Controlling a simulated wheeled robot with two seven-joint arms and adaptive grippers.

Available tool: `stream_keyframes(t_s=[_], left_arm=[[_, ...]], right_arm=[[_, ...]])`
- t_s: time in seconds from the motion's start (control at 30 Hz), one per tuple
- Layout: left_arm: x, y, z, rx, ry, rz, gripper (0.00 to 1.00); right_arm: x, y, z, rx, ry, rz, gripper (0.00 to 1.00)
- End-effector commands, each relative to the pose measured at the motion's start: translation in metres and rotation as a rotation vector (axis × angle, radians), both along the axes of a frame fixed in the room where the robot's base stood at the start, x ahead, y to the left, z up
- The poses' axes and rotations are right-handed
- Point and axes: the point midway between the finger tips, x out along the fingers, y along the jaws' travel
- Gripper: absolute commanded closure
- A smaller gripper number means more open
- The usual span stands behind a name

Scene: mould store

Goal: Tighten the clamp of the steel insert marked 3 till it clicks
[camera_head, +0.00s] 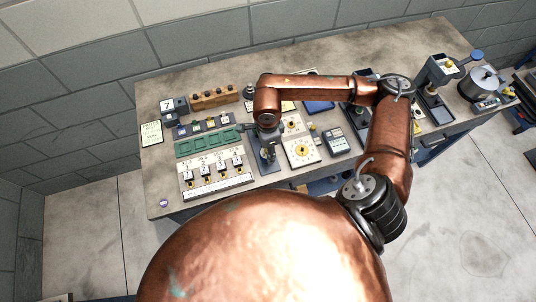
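A pale panel (216,187) near the table's front left carries a row of small dark clamps with white number tags. The tags are too small to read surely, so I cannot tell which insert is marked 3; the third unit from the left (222,169) is one of the middle ones. My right arm comes in from the right and bends down over the table. Its gripper (268,155) is just right of the panel, pointing down over a dark stand, and seems apart from the clamps. Its fingers are too small and dark to judge. My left gripper is out of view.
A green tray (207,142) lies behind the panel. A wooden block with knobs (214,97) and a dark box marked 7 (168,106) stand farther back. A white plate with a yellow dial (302,150) and a grey meter (336,141) stand to the right.

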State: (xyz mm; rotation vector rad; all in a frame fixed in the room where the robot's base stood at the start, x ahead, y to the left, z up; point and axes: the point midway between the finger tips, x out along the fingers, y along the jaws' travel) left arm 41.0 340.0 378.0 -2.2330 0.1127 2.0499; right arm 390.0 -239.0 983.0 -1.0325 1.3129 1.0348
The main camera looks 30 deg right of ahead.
Motion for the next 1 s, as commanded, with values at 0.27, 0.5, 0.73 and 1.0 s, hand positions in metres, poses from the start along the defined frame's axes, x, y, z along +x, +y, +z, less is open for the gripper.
stream_keyframes(t_s=[0.27, 0.5, 0.73, 1.0], left_arm=[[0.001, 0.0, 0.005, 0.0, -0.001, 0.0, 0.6], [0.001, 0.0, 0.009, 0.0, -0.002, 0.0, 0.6], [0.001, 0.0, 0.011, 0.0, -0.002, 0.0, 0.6], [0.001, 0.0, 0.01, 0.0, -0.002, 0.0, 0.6]], right_arm=[[0.001, 0.0, 0.016, 0.0, -0.004, 0.0, 0.84], [0.001, 0.0, 0.027, 0.0, -0.003, 0.0, 0.84], [0.0, 0.0, 0.034, 0.0, -0.002, 0.0, 0.84], [0.001, 0.0, 0.034, 0.0, -0.002, 0.006, 0.84]])
